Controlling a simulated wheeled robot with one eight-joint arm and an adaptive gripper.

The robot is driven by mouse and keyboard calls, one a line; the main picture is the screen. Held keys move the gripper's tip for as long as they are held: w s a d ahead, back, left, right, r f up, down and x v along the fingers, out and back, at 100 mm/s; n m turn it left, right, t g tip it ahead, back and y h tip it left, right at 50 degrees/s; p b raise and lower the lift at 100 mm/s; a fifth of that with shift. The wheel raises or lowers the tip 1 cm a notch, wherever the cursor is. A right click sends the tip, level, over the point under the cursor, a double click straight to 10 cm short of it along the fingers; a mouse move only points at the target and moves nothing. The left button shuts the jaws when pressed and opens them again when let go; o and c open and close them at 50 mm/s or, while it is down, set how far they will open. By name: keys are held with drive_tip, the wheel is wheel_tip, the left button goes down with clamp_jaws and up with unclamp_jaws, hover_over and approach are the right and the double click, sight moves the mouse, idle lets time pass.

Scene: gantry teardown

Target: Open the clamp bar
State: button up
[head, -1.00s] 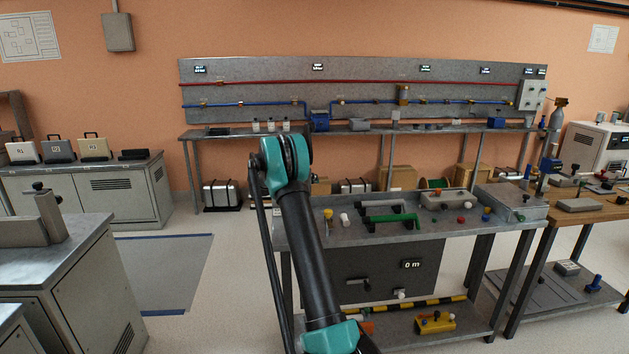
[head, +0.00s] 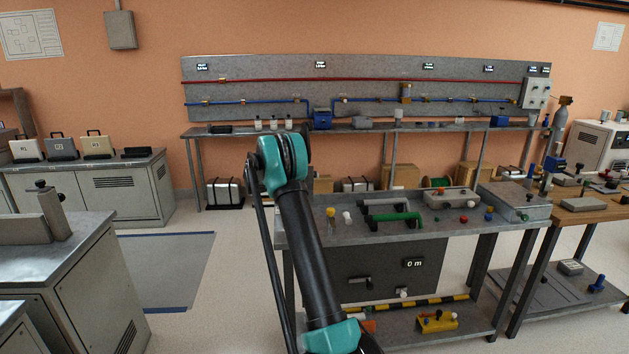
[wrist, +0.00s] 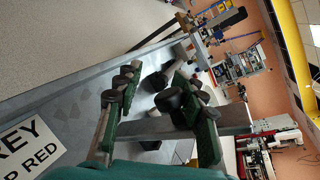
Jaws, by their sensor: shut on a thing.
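In the wrist view my gripper (wrist: 156,84) shows two dark green fingers with black pads, spread apart on either side of a dark knob (wrist: 155,80). A grey bar (wrist: 232,119), which looks like the clamp bar, runs across between the fingers and behind the right one. The fingers are closed against something here, but the exact contact is hidden by the pads. Another dark round part (wrist: 150,145) lies below the bar. In the head view my gripper is out of frame. A grey bar with an upright post and knob (head: 52,212) stands on the left cabinet there.
A white sign (wrist: 30,148) with black letters is at the wrist view's lower left. Floor between left cabinet and bench is open.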

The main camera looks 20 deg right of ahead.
drive_tip(key=w+r+v, duration=0.1)
drive_tip(key=v, duration=0.7)
drive_tip(key=w+v, duration=0.2)
drive_tip(key=v, duration=0.7)
drive_tip(key=shift+w+d+r, duration=0.2)
drive_tip(key=shift+w+r, duration=0.05)
drive_tip(key=shift+r, duration=0.15)
idle(0.7)
idle(0.4)
drive_tip(key=v, duration=1.2)
